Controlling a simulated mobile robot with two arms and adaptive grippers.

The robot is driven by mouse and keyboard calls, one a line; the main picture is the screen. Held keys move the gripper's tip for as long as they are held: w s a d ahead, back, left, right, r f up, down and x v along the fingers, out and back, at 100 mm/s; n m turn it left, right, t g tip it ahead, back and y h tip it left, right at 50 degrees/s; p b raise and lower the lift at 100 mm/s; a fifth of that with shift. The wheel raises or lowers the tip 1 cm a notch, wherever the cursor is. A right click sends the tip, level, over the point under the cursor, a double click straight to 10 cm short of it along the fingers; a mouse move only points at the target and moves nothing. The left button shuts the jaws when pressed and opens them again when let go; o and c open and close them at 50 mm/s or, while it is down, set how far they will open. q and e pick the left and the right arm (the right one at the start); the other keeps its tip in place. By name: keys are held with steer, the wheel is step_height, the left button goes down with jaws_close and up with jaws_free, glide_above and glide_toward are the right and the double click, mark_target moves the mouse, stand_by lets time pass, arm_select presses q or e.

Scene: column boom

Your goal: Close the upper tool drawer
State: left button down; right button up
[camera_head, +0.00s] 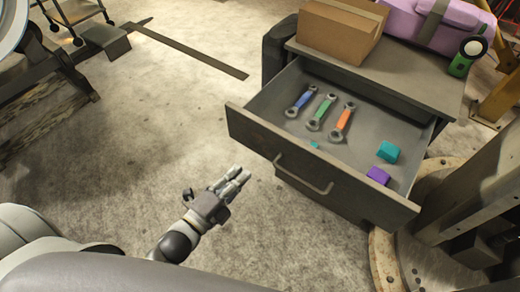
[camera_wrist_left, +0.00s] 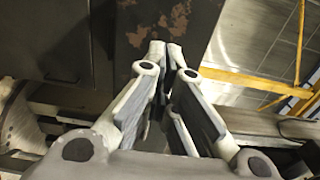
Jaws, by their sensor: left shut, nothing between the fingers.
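The upper tool drawer (camera_head: 300,165) is pulled out of a grey cabinet (camera_head: 400,75). Its front panel carries a metal bar handle (camera_head: 303,175). In the drawer lie a blue wrench (camera_head: 299,100), a green wrench (camera_head: 321,112), an orange wrench (camera_head: 342,121), a teal block (camera_head: 388,152), a purple block (camera_head: 378,176) and a small teal piece (camera_head: 314,145). My left gripper (camera_head: 238,178) is shut and empty, left of the handle and apart from it in the picture. Its fingers (camera_wrist_left: 166,58) also show together in the left wrist view. My right gripper is not in view.
A cardboard box (camera_head: 340,30) and a purple case (camera_head: 432,22) stand on the cabinet top, with a green and black item (camera_head: 466,57) beside them. A dark column (camera_head: 475,190) stands close right of the drawer. The concrete floor (camera_head: 150,130) to the left is mostly clear.

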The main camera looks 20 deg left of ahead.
mark_target(265, 146)
arm_select(q)
steer(key=p+x, duration=0.1)
steer(key=x, duration=0.8)
steer(key=shift+f+p, duration=0.1)
steer(key=shift+p, duration=0.2)
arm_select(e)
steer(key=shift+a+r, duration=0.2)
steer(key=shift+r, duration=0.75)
arm_select(q)
steer(key=shift+w, duration=0.1)
